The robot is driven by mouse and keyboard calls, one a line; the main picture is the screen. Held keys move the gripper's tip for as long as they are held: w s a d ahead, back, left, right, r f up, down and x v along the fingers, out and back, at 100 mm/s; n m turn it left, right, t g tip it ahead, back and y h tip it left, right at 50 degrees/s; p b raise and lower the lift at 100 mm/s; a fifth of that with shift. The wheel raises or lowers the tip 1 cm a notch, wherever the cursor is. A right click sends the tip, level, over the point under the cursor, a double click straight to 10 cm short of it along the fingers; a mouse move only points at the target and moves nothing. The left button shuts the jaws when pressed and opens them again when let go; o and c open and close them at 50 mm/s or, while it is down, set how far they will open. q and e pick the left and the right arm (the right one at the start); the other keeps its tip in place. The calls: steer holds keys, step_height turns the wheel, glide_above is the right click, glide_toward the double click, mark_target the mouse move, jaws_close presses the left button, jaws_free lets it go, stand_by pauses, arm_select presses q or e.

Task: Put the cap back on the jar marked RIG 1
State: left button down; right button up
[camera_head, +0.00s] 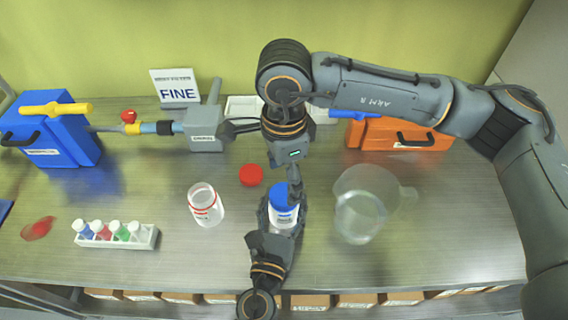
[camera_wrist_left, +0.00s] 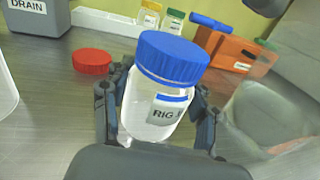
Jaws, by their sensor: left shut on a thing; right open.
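A clear jar (camera_head: 283,216) with a blue band stands upright between the fingers of my left gripper (camera_head: 282,222), which is shut on its body. In the left wrist view its label (camera_wrist_left: 164,114) reads RIG; the number is hidden at the edge. A blue cap (camera_head: 283,196) sits level on the jar's mouth, also in the left wrist view (camera_wrist_left: 172,58); I cannot tell how tightly it is screwed. My right gripper (camera_head: 264,155) is open and empty, its fingers spread wide, one just behind the blue cap.
A red cap (camera_head: 251,175) lies on the table, near an uncapped jar (camera_head: 204,207) with red marking. A clear jug (camera_head: 362,208) stands to the right. A vial rack (camera_head: 150,238), a blue valve box (camera_head: 62,142), a grey DRAIN block (camera_head: 205,131) and an orange box (camera_head: 375,135) stand around.

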mark_target(284, 193)
steer(key=shift+f, duration=2.35)
steer(key=c, duration=1.2)
steer(key=shift+m, duration=0.8)
steer(key=o, duration=1.4)
steer(key=shift+c, duration=0.2)
